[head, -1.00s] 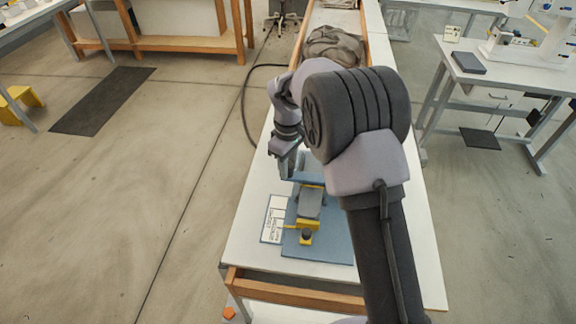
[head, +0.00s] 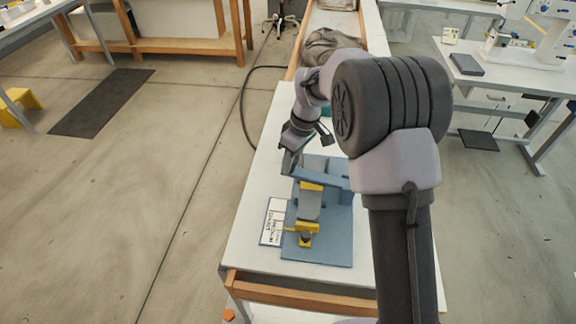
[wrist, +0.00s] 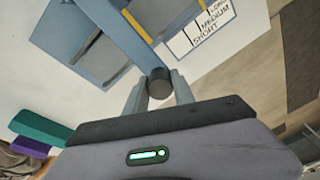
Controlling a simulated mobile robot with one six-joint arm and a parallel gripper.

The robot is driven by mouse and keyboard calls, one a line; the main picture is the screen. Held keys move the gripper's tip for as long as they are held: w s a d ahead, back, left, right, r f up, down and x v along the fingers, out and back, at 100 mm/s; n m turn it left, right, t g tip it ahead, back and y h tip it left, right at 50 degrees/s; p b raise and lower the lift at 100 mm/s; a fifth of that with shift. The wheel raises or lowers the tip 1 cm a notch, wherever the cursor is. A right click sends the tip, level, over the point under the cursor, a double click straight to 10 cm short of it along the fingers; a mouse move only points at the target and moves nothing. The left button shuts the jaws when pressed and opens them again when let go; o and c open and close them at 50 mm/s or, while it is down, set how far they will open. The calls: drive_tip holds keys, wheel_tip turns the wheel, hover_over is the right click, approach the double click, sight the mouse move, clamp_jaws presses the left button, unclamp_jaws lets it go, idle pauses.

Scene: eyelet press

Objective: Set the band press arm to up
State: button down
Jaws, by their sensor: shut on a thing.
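The band press has a flat blue base (head: 330,245) on the white bench. Its blue arm (head: 322,179) runs from a post at the right toward my gripper at the left, above the base; its exact tilt is hard to tell. In the wrist view the blue arm (wrist: 118,32) ends in a dark round knob (wrist: 159,80). My gripper (wrist: 158,94) is shut on this knob, one finger on each side. In the head view my gripper (head: 287,161) is at the arm's left end, and the knob is not clearly visible there.
A grey block (head: 310,206) and a yellow stop (head: 302,229) sit on the base. A card (head: 272,224) marked long, medium and short lies to its left. In the wrist view, teal (wrist: 40,128) and purple (wrist: 29,146) pieces lie at the lower left.

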drive_tip(key=s+d+r+t+y, duration=0.1)
drive_tip(key=d+r+y, duration=0.3)
drive_tip(key=d, duration=0.5)
drive_tip(key=s+d+r+y+b, duration=0.1)
drive_tip(key=s+d+r+y, duration=0.1)
drive_tip(key=d+r+y, duration=0.3)
drive_tip(key=d+r, duration=0.1)
drive_tip(key=d, duration=0.3)
drive_tip(key=shift+s+r+t+b, duration=0.3)
drive_tip(key=shift+s+t, duration=0.1)
drive_tip(key=shift+f, duration=0.1)
drive_tip(key=c, duration=1.2)
unclamp_jaws()
drive_tip(key=shift+o, duration=0.7)
drive_tip(key=shift+w, duration=0.15)
drive_tip(key=shift+r, duration=0.2)
